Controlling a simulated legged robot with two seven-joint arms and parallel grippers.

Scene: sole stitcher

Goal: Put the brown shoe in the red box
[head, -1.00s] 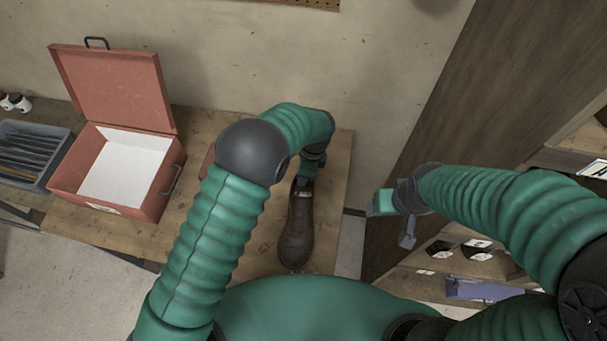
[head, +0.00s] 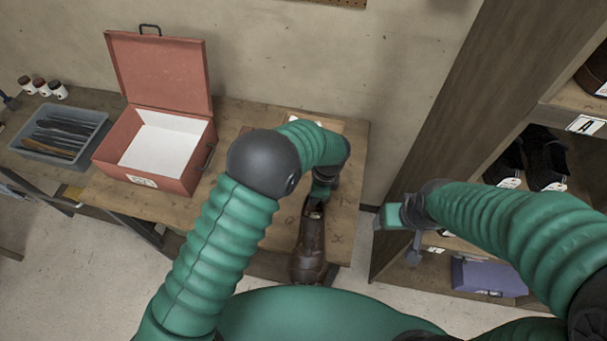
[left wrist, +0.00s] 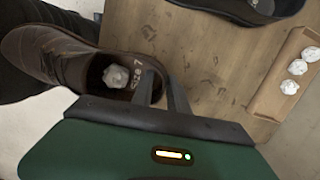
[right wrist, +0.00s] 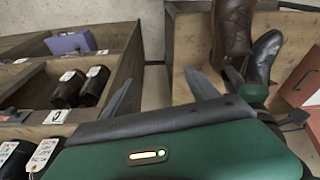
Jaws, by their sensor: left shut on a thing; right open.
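The brown shoe (head: 309,250) hangs from my left gripper (head: 319,196), toe toward me, over the table's front edge. In the left wrist view the fingers (left wrist: 160,82) are shut on the rim of the shoe's opening (left wrist: 45,58), which has crumpled white paper inside. The red box (head: 150,183) stands on the table to the left, lid open and tilted back, with a white lining and nothing seen inside. My right gripper (right wrist: 160,86) is open and empty, right of the table in the head view.
A grey tray of tools (head: 62,150) stands left of the box. A black shoe (right wrist: 263,58) and a wooden holder with white paper balls (left wrist: 268,90) are on the table. A shelf unit (head: 480,85) with shoes and a purple box (head: 488,277) stands at right.

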